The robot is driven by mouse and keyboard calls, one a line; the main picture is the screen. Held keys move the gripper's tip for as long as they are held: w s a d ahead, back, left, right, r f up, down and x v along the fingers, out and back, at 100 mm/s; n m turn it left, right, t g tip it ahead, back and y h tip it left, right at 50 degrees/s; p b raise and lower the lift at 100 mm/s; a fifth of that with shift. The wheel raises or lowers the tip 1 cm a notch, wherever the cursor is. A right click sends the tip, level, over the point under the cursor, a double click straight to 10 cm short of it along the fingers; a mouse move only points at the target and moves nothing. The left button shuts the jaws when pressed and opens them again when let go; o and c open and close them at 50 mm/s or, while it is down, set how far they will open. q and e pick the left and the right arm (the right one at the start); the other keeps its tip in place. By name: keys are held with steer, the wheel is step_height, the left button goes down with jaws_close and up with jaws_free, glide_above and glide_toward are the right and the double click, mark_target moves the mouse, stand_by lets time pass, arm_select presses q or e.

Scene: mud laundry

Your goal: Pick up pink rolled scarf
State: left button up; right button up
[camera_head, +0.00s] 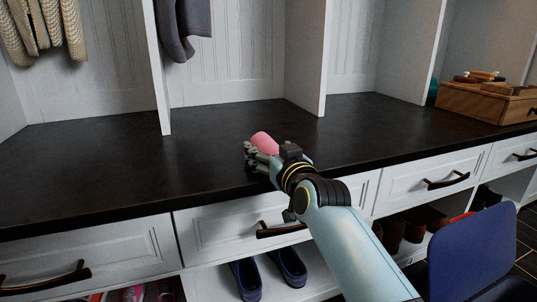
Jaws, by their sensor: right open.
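The pink rolled scarf (264,142) is on the dark bench top near its front middle. Only its upper part shows; my right gripper hides the rest. My right gripper (250,157) is at the scarf, coming in from the lower right over the bench's front edge. Its fingers are open and overlap the near side of the scarf in the picture. I cannot tell whether they touch it. My left gripper is not in view.
The dark bench top (90,170) is clear around the scarf. White upright dividers (308,60) stand behind it. A wooden box (487,103) sits at the far right. Below are white drawers with dark handles, blue shoes (246,279), and a blue chair back (470,252) at the lower right.

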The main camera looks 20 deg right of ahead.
steer(key=shift+c, duration=0.3)
steer(key=c, duration=1.3)
steer(key=shift+o, duration=0.2)
steer(key=shift+r, duration=0.15)
